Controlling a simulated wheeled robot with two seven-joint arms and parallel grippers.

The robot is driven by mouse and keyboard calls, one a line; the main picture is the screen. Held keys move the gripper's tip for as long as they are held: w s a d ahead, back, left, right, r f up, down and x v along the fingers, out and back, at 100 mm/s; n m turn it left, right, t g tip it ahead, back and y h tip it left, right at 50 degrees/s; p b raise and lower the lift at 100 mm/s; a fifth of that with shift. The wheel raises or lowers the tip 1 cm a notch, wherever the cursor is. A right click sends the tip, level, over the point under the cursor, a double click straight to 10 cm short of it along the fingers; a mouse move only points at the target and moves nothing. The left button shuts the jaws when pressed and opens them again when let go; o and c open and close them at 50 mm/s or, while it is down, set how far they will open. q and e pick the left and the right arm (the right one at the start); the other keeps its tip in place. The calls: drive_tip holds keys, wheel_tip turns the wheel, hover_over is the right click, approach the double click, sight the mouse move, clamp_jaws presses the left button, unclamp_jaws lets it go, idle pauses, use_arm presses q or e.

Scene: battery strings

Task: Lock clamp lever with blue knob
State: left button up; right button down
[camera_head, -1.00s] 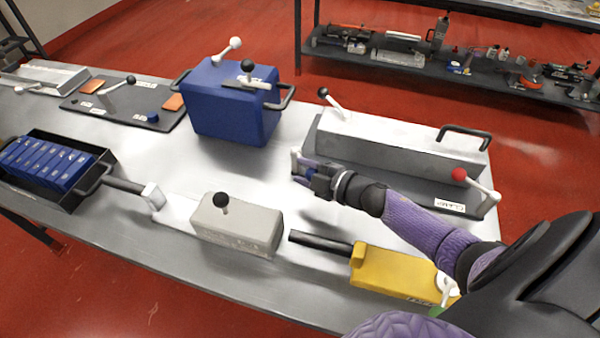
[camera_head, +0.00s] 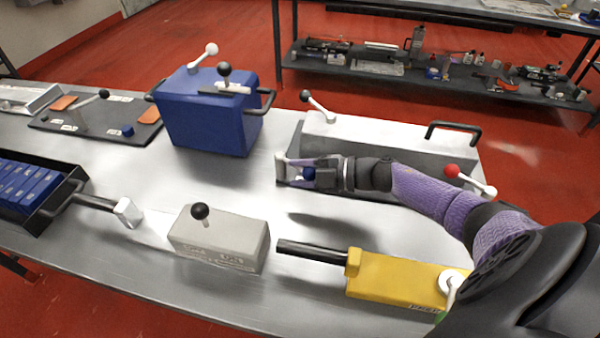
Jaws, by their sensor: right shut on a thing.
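The clamp fixture (camera_head: 375,143) is a long pale block on a dark base at the back right of the table. It carries a white lever with a black knob (camera_head: 305,96) at its back left and a white lever with a red knob (camera_head: 452,171) at its right. My right gripper (camera_head: 298,172) is at the fixture's front left end, shut on the blue knob (camera_head: 308,174). Only a small part of the knob shows between the fingers. A white piece (camera_head: 281,164) shows at the fingertips; I cannot tell whether it belongs to the lever. My left gripper is out of view.
A blue box (camera_head: 205,118) with two levers stands at the back middle. A grey block (camera_head: 215,238) and a yellow tool with a black handle (camera_head: 400,279) lie in front. A dark crate of blue batteries (camera_head: 62,203) is at the left. The table between is fairly clear.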

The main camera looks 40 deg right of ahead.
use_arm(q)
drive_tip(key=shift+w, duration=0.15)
use_arm(e)
drive_tip(key=c, duration=0.6)
unclamp_jaws()
drive_tip(key=shift+o, duration=1.3)
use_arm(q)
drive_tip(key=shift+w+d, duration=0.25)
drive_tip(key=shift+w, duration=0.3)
use_arm(e)
drive_tip(key=shift+o, duration=0.4)
drive_tip(key=shift+d, duration=0.1)
use_arm(q)
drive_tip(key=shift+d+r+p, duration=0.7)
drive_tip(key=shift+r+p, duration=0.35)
drive_tip(key=shift+p, duration=0.05)
use_arm(e)
drive_tip(key=v, duration=1)
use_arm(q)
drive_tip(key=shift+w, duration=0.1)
